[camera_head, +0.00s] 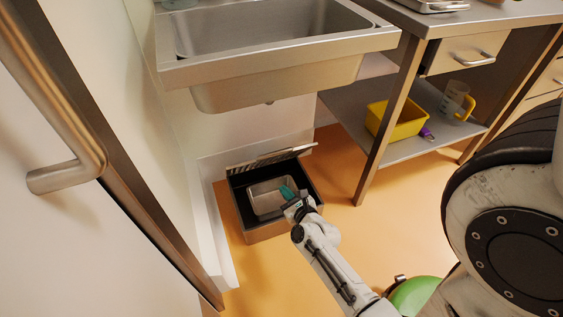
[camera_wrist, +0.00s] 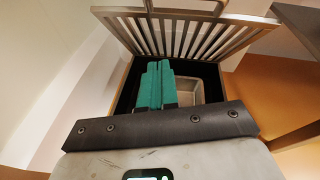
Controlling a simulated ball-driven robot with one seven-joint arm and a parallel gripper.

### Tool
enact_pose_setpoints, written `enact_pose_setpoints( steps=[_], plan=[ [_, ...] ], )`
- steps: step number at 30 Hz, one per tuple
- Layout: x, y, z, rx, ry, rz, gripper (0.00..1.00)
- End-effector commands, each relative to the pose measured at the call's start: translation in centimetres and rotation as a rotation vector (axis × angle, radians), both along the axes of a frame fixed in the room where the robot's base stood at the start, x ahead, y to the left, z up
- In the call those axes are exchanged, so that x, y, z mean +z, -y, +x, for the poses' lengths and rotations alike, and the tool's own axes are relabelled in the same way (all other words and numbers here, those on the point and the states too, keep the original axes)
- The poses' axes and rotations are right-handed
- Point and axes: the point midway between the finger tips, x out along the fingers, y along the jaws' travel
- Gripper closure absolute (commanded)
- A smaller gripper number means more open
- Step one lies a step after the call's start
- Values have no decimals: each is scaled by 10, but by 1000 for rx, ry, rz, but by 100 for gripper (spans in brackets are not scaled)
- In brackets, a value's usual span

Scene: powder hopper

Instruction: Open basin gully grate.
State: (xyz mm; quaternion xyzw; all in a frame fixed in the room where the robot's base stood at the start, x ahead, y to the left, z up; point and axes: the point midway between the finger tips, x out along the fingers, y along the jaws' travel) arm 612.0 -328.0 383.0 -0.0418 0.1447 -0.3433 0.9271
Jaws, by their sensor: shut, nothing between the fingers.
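The gully (camera_head: 248,236) is a low box on the floor under the basin, with a dark inner rim and a metal pan (camera_head: 266,196) inside. Its slatted metal grate (camera_head: 272,158) is raised along the back edge and tilted up. In the wrist view the grate (camera_wrist: 185,36) stands behind the opening, with its bars and a handle-like loop at the top. My gripper (camera_head: 289,192) has teal fingers and is over the right part of the opening. The fingers (camera_wrist: 155,85) are together and empty, in front of the grate. They partly hide the pan (camera_wrist: 188,91).
A steel basin (camera_head: 270,57) hangs above the gully. A table at right has a lower shelf (camera_head: 360,108) with a yellow tub (camera_head: 397,119) and a jug (camera_head: 455,101). A door with a handle (camera_head: 66,176) is at left. A green round object (camera_head: 414,294) is on the floor.

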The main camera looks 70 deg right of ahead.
Motion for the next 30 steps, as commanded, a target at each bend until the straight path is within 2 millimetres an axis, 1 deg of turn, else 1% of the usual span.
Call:
enact_pose_setpoints(
  steps=[1,4,6,8,11,14,26,27,30],
  plan=[
    [-2,9,-9,-62,52,32,100],
    [-4,20,-22,-146,135,75,100],
    [-5,25,-26,-175,165,90,100],
    [-5,27,-25,-179,170,91,100],
    [-7,33,-18,-176,169,90,100],
    [-10,45,-8,-175,169,88,100],
    [-26,103,41,-173,166,87,100],
    [-13,106,44,-173,166,87,100],
    [-6,114,51,-172,166,87,100]
  ],
)
